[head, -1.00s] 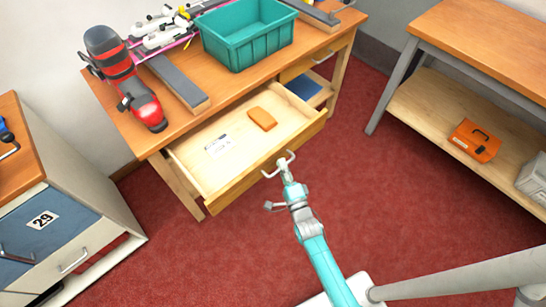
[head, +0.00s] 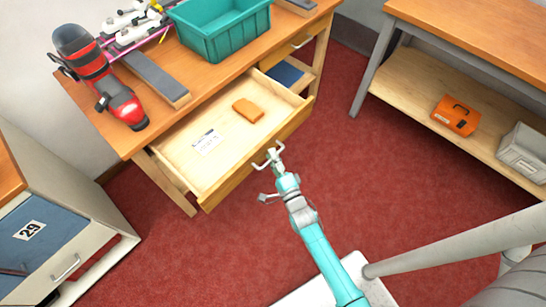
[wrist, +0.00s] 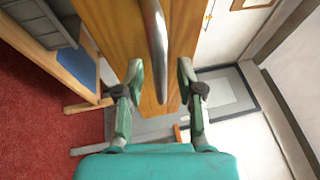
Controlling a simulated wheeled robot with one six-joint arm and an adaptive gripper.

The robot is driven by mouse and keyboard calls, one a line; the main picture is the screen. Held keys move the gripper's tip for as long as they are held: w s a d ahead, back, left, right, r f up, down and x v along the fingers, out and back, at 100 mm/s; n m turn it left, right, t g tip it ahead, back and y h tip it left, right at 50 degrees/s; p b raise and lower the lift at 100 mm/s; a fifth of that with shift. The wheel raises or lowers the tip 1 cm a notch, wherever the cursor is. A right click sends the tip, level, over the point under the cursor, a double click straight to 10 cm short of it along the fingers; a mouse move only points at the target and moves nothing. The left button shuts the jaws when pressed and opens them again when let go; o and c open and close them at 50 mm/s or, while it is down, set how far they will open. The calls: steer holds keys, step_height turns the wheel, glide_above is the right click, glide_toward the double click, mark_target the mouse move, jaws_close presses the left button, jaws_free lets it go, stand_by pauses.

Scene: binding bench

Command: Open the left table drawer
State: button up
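The left table drawer (head: 181,161) is pulled well out from the wooden table (head: 139,123) in the head view. My gripper (head: 273,159) is at the metal handle on the drawer front. In the wrist view, the wooden drawer front (wrist: 113,22) and curved handle (wrist: 156,40) are ahead. My gripper (wrist: 160,80) has its fingers apart, with the handle's near end between them in the picture. Whether a finger touches the handle cannot be told.
A teal bin (head: 222,32), red boot (head: 105,85) and grey bar (head: 157,80) are on the table. A cabinet marked 29 (head: 88,235) stands left. A shelf unit (head: 415,100) with an orange case (head: 455,115) stands right. Red carpet between is clear.

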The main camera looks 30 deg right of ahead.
steer(key=shift+s, duration=0.15)
steer(key=v, duration=1.1)
steer(key=shift+s, duration=0.35)
steer(key=s+a+r+n+g, duration=0.1)
steer(key=s+a+r+n, duration=0.15)
steer(key=s+n, duration=0.4)
steer(key=s+a+r+n+g, duration=0.1)
steer(key=s+r+n+g, duration=0.2)
steer(key=s, duration=0.6)
steer(key=s+r+n+g+y, duration=0.1)
steer(key=s+r+n, duration=0.9)
steer(key=r, duration=0.3)
steer(key=shift+a+r+y, duration=0.3)
steer(key=shift+a+y, duration=0.05)
steer(key=shift+y, duration=0.05)
steer(key=shift+a, duration=0.1)
stand_by(0.9)
